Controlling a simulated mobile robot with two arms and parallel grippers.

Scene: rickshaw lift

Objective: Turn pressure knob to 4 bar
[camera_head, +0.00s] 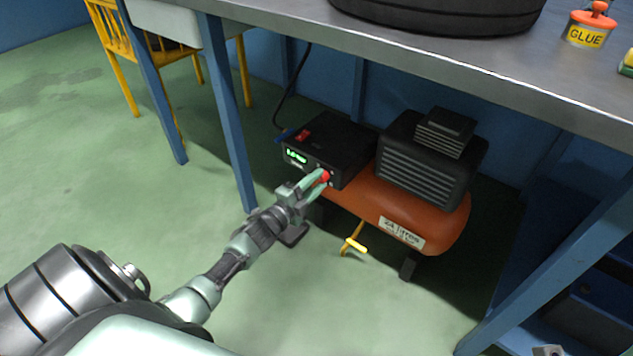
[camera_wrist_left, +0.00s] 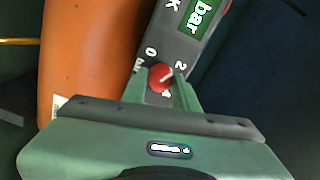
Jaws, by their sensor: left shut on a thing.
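The red pressure knob (camera_head: 325,176) is on the front face of the black control box (camera_head: 345,143) on the orange compressor (camera_head: 433,218). My left gripper (camera_head: 319,180) reaches it from the left and is shut on the knob. In the left wrist view the knob (camera_wrist_left: 160,77) sits between the two green fingers (camera_wrist_left: 166,88). My right gripper is not in view.
The compressor stands under a metal workbench (camera_head: 420,45) with blue legs (camera_head: 228,120). A yellow-handled valve (camera_head: 352,246) hangs below the tank. A tyre (camera_head: 440,12) and a glue pot (camera_head: 590,25) are on the bench. Green floor is free at left.

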